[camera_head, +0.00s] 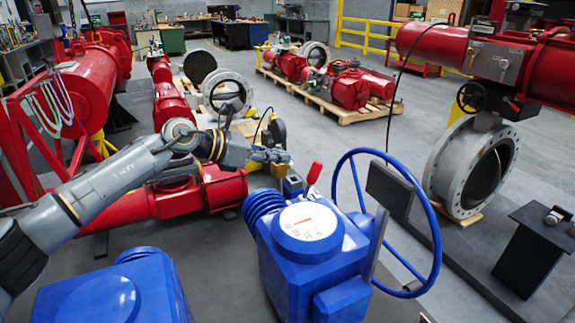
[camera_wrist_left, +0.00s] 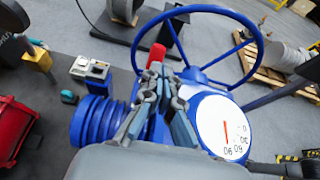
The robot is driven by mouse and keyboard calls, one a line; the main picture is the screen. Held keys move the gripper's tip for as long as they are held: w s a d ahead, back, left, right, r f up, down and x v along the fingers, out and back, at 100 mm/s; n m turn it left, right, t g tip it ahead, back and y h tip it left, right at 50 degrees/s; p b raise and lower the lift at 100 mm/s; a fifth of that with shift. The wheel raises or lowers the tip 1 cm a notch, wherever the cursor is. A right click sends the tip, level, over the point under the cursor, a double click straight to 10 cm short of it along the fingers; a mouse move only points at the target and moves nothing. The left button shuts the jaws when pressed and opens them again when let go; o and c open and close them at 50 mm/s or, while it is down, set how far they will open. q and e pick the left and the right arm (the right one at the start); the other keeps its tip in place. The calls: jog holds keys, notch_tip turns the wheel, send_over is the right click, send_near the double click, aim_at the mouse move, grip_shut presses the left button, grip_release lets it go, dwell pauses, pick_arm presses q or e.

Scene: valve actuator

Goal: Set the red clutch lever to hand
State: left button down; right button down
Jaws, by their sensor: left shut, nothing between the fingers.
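The red clutch lever (camera_head: 314,173) stands up from the blue valve actuator (camera_head: 305,262), between its round white dial (camera_head: 308,221) and the blue handwheel (camera_head: 428,212). My left gripper (camera_head: 286,157) is to the left of the lever in the head view, above the actuator's far side. In the left wrist view the gripper (camera_wrist_left: 158,72) has its fingers together and empty, and the red lever (camera_wrist_left: 156,54) shows just beyond the fingertips. The fingers hide the lever's lower part. I cannot tell whether they touch it. My right gripper is not in view.
A dark panel (camera_head: 390,192) stands between the dial and the handwheel. A second blue housing (camera_head: 110,292) is at the lower left. Red pipework (camera_head: 185,195) lies behind my left arm. A black stand (camera_head: 532,245) is at the right.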

pick_arm(q)
jog(key=s+a+r+b, duration=0.1)
jog(key=a+r+b, duration=0.1)
jog(key=r, duration=0.6)
jog(key=shift+a+r, duration=0.25)
jog(key=shift+a, duration=0.3)
